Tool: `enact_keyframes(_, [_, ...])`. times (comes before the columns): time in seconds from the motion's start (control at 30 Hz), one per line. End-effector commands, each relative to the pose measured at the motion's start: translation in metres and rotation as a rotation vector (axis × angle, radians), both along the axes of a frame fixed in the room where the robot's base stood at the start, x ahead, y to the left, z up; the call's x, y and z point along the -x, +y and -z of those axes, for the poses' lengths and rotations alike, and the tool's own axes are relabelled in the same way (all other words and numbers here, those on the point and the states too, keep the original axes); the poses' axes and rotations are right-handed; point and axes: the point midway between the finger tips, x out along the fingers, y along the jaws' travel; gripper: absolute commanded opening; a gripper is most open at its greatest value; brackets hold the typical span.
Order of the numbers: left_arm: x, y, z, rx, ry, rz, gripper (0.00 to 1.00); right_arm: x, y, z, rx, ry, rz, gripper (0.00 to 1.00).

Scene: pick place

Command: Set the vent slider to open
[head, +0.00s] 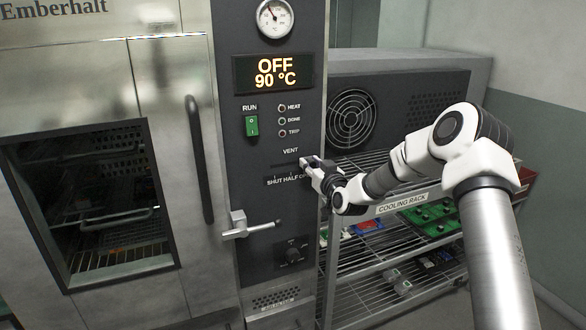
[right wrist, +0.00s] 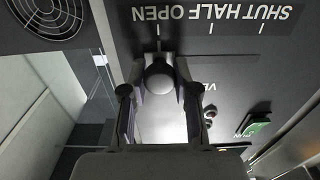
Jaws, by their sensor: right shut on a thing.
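The vent slider's round dark knob (right wrist: 158,76) shows in the right wrist view, where the panel lettering appears upside down. It lines up with the tick at the OPEN end of the SHUT, HALF, OPEN scale (right wrist: 211,28). My right gripper (right wrist: 160,84) is shut on the knob, with a finger on either side. In the head view my right gripper (head: 313,166) is at the right end of the vent scale (head: 284,181) and hides the knob and part of the OPEN label. My left gripper is not in view.
The oven's control panel has a green RUN switch (head: 251,125), an OFF 90 °C display (head: 273,72) and a dark dial (head: 293,252). A door latch (head: 236,226) sticks out below the vent scale. A cooling rack (head: 400,270) with several items stands to the right.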

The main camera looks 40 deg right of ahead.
Motion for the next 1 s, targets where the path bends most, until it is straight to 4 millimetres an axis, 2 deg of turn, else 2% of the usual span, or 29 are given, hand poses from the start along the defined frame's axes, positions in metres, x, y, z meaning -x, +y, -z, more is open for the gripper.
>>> enact_keyframes(0.07, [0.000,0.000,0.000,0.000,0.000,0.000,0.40,0.002,-0.006,0.000,-0.002,0.000,0.004,0.00])
enact_keyframes(0.33, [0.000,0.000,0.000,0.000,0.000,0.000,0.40,0.002,-0.007,0.000,-0.001,-0.001,0.004,0.00])
enact_keyframes(0.37, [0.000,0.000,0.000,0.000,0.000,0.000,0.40,0.002,-0.007,0.000,-0.001,-0.001,0.004,0.36])
enact_keyframes(0.4, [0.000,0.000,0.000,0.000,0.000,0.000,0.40,0.002,-0.007,0.000,-0.001,-0.001,0.004,0.51])
enact_keyframes(0.43, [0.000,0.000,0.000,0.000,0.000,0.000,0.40,0.002,-0.007,0.000,-0.001,-0.001,0.004,0.54])
enact_keyframes(0.77, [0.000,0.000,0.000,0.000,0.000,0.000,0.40,0.004,-0.006,0.001,-0.002,0.001,0.003,0.54])
enact_keyframes(0.87, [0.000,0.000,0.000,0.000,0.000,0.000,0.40,0.016,-0.004,0.001,-0.005,0.000,0.004,0.54])
enact_keyframes(1.0, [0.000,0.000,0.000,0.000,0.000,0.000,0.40,0.048,0.002,0.001,-0.012,-0.002,0.005,0.54])
